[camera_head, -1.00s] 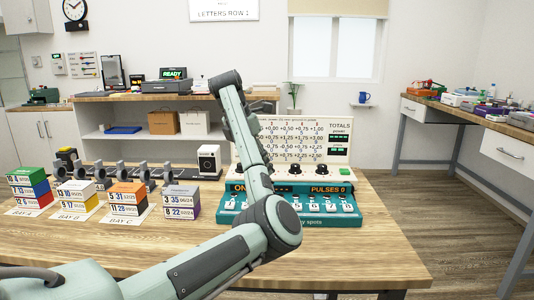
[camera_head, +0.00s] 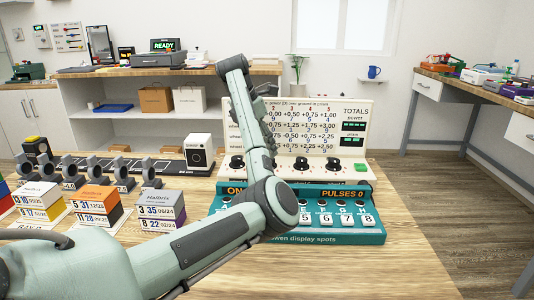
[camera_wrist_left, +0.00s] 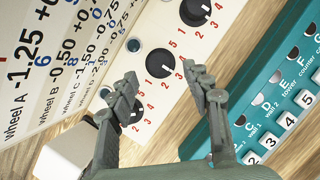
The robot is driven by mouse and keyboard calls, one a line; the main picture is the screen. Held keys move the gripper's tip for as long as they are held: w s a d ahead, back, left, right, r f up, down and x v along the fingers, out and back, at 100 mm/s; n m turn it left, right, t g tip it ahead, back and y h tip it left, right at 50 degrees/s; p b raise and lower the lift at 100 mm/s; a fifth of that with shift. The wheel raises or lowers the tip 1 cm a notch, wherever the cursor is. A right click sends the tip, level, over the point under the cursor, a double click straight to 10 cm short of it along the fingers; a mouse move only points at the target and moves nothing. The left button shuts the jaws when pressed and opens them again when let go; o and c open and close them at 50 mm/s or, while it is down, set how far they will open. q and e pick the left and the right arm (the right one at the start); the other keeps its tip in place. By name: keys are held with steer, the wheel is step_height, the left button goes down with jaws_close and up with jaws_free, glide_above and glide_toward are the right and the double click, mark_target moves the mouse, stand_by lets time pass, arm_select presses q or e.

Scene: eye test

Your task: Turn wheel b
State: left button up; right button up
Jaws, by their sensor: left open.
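The white tester panel (camera_head: 362,108) stands upright with a printed number chart and a row of black knobs along its lower part. In the head view one knob (camera_head: 236,163) shows left of my arm and two knobs (camera_head: 302,164) to its right; my arm may hide another. In the left wrist view my left gripper (camera_wrist_left: 161,73) is open and empty, fingers pointing at the panel around a middle knob (camera_wrist_left: 160,63). Contact cannot be told. A finger partly covers a lower knob (camera_wrist_left: 134,114). Chart rows read wheel A, B, C; which knob is wheel b is unclear.
A teal key box (camera_head: 345,238) with PULSES display lies in front of the panel. A white box (camera_head: 198,152) stands left of it. Colored block stacks (camera_head: 96,205) and grey stands stand further left. Bare table (camera_head: 330,270) lies at the front.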

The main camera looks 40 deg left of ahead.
arm_select(q)
steer(key=x, duration=0.4)
arm_select(e)
steer(key=shift+s+d+f, duration=0.2)
steer(key=shift+s+f, duration=0.35)
steer(key=shift+f, duration=0.35)
arm_select(q)
steer(key=shift+w, duration=0.1)
jaws_close()
